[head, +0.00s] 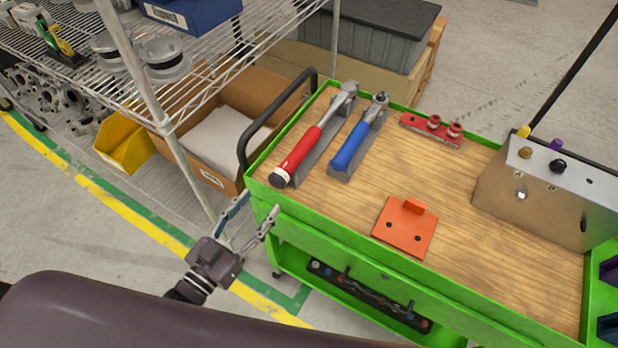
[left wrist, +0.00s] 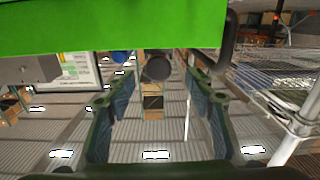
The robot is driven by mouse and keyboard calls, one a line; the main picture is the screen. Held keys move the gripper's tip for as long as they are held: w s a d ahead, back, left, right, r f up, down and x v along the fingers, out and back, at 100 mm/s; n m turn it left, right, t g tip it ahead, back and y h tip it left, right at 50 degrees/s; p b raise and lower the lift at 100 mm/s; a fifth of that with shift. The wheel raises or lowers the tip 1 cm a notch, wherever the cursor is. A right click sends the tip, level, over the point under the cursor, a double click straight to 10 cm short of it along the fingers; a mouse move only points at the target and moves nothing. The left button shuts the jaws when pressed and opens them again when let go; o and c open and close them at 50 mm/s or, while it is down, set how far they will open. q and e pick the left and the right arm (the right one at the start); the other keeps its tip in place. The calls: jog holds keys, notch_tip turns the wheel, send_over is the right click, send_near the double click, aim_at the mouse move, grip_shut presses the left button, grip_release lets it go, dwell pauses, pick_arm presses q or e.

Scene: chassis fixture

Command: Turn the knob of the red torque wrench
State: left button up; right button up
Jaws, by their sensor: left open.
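The red torque wrench (head: 302,150) lies in a grey holder at the left end of the green cart's wooden top. Its dark knob (head: 279,179) is at the handle end nearest me, close to the cart's edge. In the left wrist view the round dark knob (left wrist: 158,67) shows between and beyond the fingers. My left gripper (head: 256,212) is open and empty. It is outside the cart's left front corner, apart from the knob. The left wrist view shows its two fingers (left wrist: 160,90) spread wide. My right gripper is not in view.
A blue wrench (head: 350,146) lies right of the red one. The green cart rim (head: 262,193) and black handle (head: 243,145) are close to my gripper. An orange bracket (head: 405,228) and metal box (head: 540,195) sit farther right. A wire shelf (head: 225,70) stands at left.

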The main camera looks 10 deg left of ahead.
aim_at(275, 184)
pick_arm(q)
jog(key=x, duration=0.4)
jog(key=p+x, duration=0.1)
jog(key=x, duration=0.1)
jog(key=shift+w+d+r, duration=0.1)
jog(key=shift+d+r, duration=0.05)
jog(key=shift+r, duration=0.25)
jog(key=shift+x, duration=0.75)
jog(key=shift+d+f, duration=0.1)
jog(key=shift+c, duration=0.3)
